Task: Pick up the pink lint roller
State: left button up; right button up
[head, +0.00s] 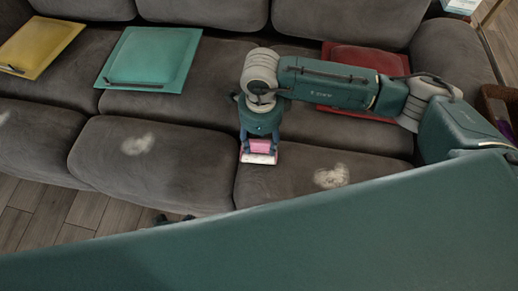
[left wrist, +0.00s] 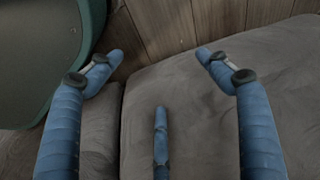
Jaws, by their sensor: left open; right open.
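The pink lint roller (head: 260,147) lies on the grey sofa's (head: 200,180) seat, near a seam between cushions. Its pale roll faces the front. My right gripper (head: 259,143) is directly over it, fingers pointing down and open, reaching the roller's sides. Whether the fingers touch it is hidden. My left gripper shows in the left wrist view (left wrist: 158,70), open and empty, with grey cushion and wooden floor behind it. In the head view only its dark fingertips (head: 174,218) show at the sofa's front edge.
Whitish lint patches lie on the seat cushions, one right of the roller (head: 331,177) and one to the left (head: 138,145). A brown basket (head: 488,101) stands at the far right.

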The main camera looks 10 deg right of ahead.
notch_tip(320, 180, down, 3)
jog(key=shift+w+r, duration=0.1)
jog(key=shift+r, duration=0.1)
jog(key=shift+f, duration=0.2)
grip_shut()
pick_arm(q)
jog(key=shift+w+r, duration=0.2)
jog(key=shift+r, duration=0.4)
pick_arm(e)
jog(key=shift+r, duration=0.45)
pick_arm(q)
notch_tip(320, 180, down, 6)
jog(key=s+p, duration=0.2)
jog(key=s, duration=0.1)
jog(key=shift+a+f, duration=0.2)
pick_arm(e)
notch_tip(320, 180, up, 19)
